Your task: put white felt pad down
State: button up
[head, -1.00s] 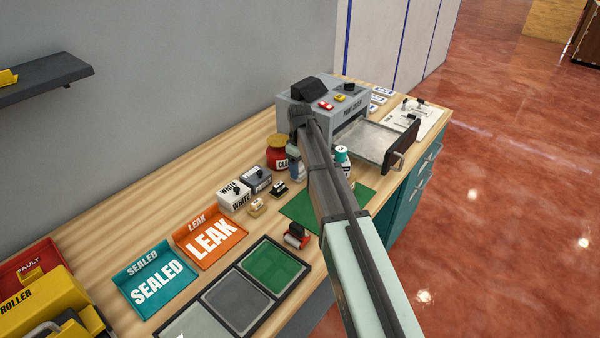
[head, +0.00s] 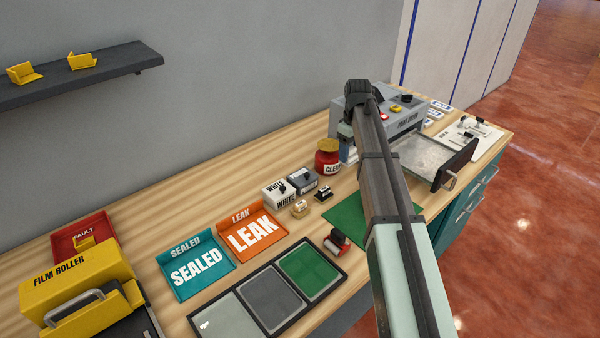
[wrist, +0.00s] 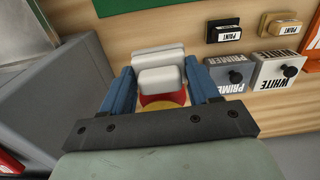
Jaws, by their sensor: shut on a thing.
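The white felt pad (wrist: 162,80) is a pale, rounded block in the wrist view, with a second white part just beyond it. My gripper (wrist: 160,69) is shut on it, one blue finger on each side. In the head view my gripper (head: 346,140) is beside the grey machine and mostly hidden by my arm, and the pad cannot be made out. Under the pad in the wrist view, the red and yellow of the CLEAR jar (wrist: 165,99) shows; the jar also shows in the head view (head: 328,158). I cannot tell the gap below the pad.
The WHITE box (wrist: 272,71) and PRIMER box (wrist: 230,76) stand beside the gripper. Two small PAINT blocks, black (wrist: 224,31) and tan (wrist: 283,27), lie beyond. The grey machine (wrist: 70,85) is close on the left. A green mat (head: 348,222) lies near the front edge.

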jog(key=shift+r, duration=0.55)
jog(key=r, duration=0.2)
jog(key=a+r, duration=0.1)
jog(key=r, duration=0.1)
jog(key=shift+a+r, duration=0.1)
jog(key=shift+r, duration=0.2)
jog(key=s+a, duration=0.4)
jog(key=a, duration=1.3)
jog(key=s+a, duration=0.4)
jog(key=a, duration=1.2)
jog(key=shift+s+a+f, duration=0.1)
jog(key=shift+f, duration=3.7)
jog(key=shift+s+a+f, duration=0.1)
jog(key=shift+f, duration=3.7)
jog(key=shift+f, duration=0.2)
jog(key=o, duration=1)
jog(key=shift+o, duration=0.2)
